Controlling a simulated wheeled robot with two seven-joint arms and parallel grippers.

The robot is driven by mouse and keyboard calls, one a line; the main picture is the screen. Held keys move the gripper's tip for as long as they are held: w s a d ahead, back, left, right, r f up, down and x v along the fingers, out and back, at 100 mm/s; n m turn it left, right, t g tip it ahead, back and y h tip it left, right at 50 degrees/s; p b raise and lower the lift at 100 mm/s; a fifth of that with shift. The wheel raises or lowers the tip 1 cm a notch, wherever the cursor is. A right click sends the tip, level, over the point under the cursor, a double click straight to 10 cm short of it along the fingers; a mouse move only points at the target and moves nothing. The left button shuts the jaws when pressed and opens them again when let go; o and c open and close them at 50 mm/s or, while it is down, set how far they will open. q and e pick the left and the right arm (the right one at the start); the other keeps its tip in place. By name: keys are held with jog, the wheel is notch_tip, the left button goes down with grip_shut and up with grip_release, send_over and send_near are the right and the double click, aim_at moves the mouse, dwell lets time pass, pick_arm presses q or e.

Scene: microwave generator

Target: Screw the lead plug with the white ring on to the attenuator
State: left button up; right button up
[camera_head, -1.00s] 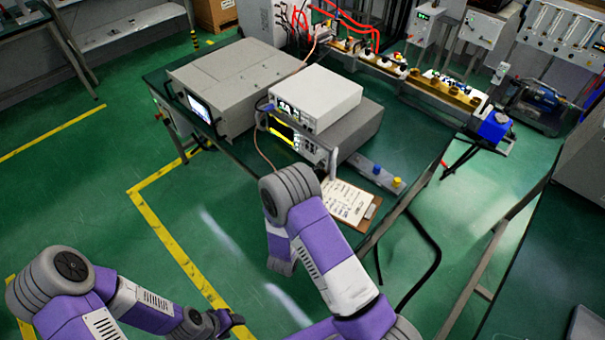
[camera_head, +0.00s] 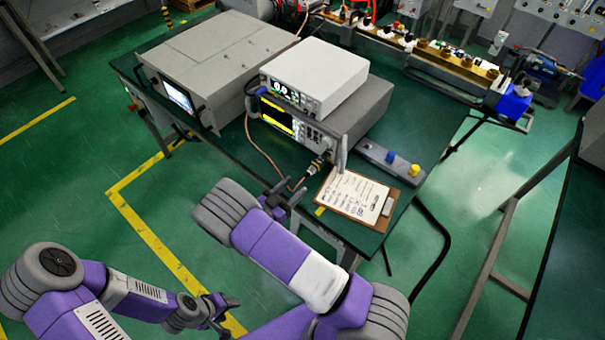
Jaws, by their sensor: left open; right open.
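A thin copper-coloured lead (camera_head: 262,150) hangs from the left side of the stacked instruments and loops down to the table's front edge. Its plug end (camera_head: 317,164) appears as a small dark and brass piece near the lower right of the instrument front. The white ring and the attenuator are too small to tell apart there. My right gripper (camera_head: 286,193) is open at the table's front edge, just below and left of that plug end, apparently empty. My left gripper (camera_head: 224,312) is open and low over the floor, away from the table.
A white meter (camera_head: 315,72) sits on a grey instrument (camera_head: 352,118), beside a large grey box (camera_head: 215,55). A clipboard (camera_head: 352,194) lies at the front edge. A grey bar (camera_head: 372,150) with blue and yellow caps lies behind it.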

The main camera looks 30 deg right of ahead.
aim_at(305, 177)
jog(key=shift+w+d+f, duration=0.15)
jog(key=shift+w+f, duration=0.05)
jog(key=shift+f, duration=0.1)
jog(key=shift+d, duration=0.35)
jog(key=x, duration=0.6)
jog(key=shift+w+d+r+b, duration=0.1)
jog(key=shift+w+d+b, duration=0.05)
jog(key=shift+d+b, duration=0.15)
jog(key=shift+a, duration=0.1)
grip_shut()
jog(key=m+b, duration=0.2)
jog(key=shift+m, duration=0.4)
jog(key=shift+m+b, duration=0.55)
jog(key=shift+m, duration=0.35)
